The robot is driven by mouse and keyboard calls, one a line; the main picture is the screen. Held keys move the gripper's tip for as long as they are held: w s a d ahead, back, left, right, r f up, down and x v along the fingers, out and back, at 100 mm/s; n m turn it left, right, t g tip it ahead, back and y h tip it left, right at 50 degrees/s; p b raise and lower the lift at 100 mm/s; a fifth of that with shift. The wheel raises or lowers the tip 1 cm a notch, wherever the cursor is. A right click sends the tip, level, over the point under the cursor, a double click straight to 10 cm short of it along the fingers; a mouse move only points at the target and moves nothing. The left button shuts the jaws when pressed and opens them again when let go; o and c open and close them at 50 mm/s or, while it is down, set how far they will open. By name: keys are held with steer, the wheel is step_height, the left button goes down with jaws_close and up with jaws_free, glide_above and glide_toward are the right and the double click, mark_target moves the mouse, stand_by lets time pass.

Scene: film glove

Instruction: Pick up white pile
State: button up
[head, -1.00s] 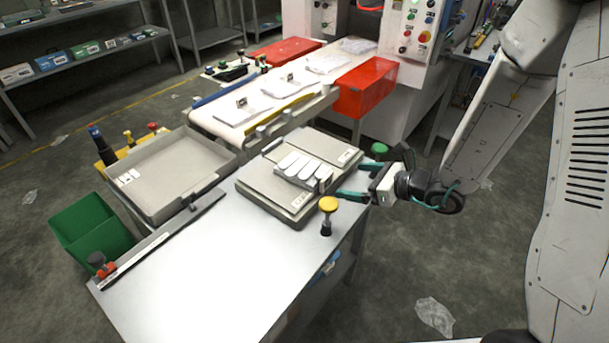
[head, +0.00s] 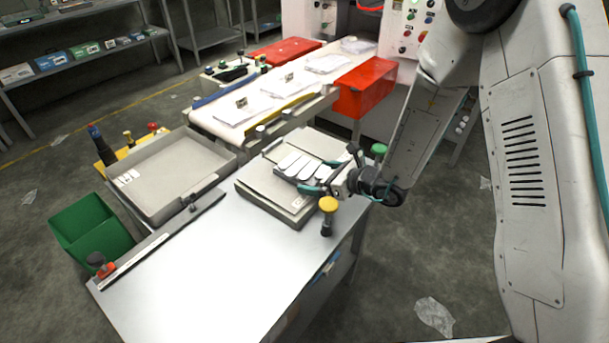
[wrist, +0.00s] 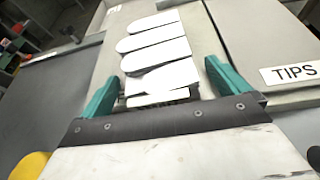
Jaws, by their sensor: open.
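The white pile (head: 296,165) is a stack of flat white finger-shaped pieces with rounded ends. It lies on the grey flat tray (head: 262,182) on the metal table. My gripper (head: 318,179) has come in from the right, at the pile's near end. In the wrist view my gripper (wrist: 163,90) has its two teal fingers apart, one on each side of the near end of the white pile (wrist: 155,45). Whether the fingers touch the pile cannot be told. The lowest layers at the near end are partly hidden by the gripper body.
A yellow-topped knob (head: 328,205) stands close to my gripper, with a green knob (head: 379,150) behind. A conveyor (head: 215,118) holds white sheets. The table's front (head: 200,285) is clear.

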steer(key=c, duration=1.1)
steer(key=shift+r, duration=0.15)
